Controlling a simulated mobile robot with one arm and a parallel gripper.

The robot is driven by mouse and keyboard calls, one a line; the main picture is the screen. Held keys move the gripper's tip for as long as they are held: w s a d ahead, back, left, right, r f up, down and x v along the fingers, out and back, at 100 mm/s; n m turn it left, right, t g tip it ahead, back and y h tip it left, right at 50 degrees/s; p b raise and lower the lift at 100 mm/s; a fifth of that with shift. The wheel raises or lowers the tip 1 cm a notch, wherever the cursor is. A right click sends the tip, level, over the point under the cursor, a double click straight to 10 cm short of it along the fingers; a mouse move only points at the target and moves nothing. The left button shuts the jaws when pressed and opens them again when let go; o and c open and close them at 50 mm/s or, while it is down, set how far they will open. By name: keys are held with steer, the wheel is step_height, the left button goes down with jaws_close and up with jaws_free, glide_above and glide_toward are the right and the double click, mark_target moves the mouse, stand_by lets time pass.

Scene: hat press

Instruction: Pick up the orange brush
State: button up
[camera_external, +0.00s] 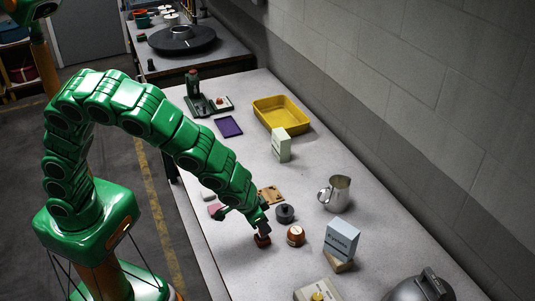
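My gripper (261,228) points down at the near left part of the long grey table (240,270). A small brown-orange block-like thing (263,240) is right under its fingertips, low at the table top. It may be the orange brush, but it is too small and too covered by the gripper to be sure. I cannot tell whether the fingers are open or shut on it. No other clear brush shape shows.
A round orange-brown jar (296,236) and a dark round weight (285,214) stand just right of my gripper. A wooden board (270,194) lies behind it. A metal pitcher (336,193), a pale blue box (341,240) and a yellow tray (281,115) stand farther off.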

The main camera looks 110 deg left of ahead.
jaws_close()
steer(key=shift+r, duration=0.5)
step_height(320, 180, up, 2)
steer(key=shift+r, duration=0.15)
steer(key=s+d+r, duration=0.3)
steer(key=s+r, duration=0.6)
steer(key=s, duration=0.4)
steer(key=shift+s+d+r, duration=0.15)
steer(key=shift+s+r, duration=0.15)
steer(key=shift+r, duration=0.05)
